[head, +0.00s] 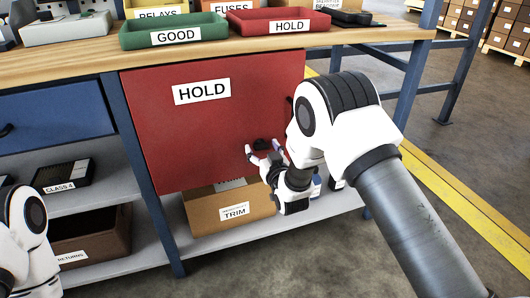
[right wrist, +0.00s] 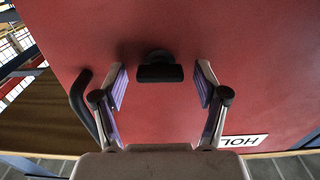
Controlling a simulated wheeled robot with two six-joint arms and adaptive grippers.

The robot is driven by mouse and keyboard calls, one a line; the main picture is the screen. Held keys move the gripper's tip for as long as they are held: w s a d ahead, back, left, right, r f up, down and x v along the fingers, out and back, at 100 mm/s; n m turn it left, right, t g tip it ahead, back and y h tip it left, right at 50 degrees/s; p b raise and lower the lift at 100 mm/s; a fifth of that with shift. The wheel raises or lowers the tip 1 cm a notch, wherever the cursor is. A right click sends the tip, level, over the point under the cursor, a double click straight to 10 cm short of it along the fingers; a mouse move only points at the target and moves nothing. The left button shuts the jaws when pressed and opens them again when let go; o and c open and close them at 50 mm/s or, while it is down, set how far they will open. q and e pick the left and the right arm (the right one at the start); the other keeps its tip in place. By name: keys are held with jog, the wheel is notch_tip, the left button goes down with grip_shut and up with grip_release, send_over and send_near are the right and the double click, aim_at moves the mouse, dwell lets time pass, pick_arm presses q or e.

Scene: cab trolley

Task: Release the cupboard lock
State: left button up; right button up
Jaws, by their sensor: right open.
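The red cupboard door (head: 225,115) under the bench is closed and carries a white HOLD label (head: 202,91). A small black lock knob (head: 262,143) sits low on the door. It also shows in the right wrist view (right wrist: 160,70), with its bar lying crosswise in the picture. My right gripper (head: 264,150) is open in front of the knob. In the right wrist view the purple-padded fingers of my right gripper (right wrist: 160,87) stand apart, one on each side of the knob, with gaps to it. My left gripper is out of view; only part of my left arm shows.
A black door handle (right wrist: 82,100) stands left of the fingers in the right wrist view. A TRIM box (head: 232,208) sits on the lower shelf below the door. A blue bench leg (head: 145,180) is left of the door. Green (head: 174,33) and red (head: 280,22) trays stand on the bench top.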

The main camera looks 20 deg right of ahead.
jog(key=s, duration=1.1)
jog(key=shift+s+d, duration=0.2)
jog(key=shift+s, duration=0.2)
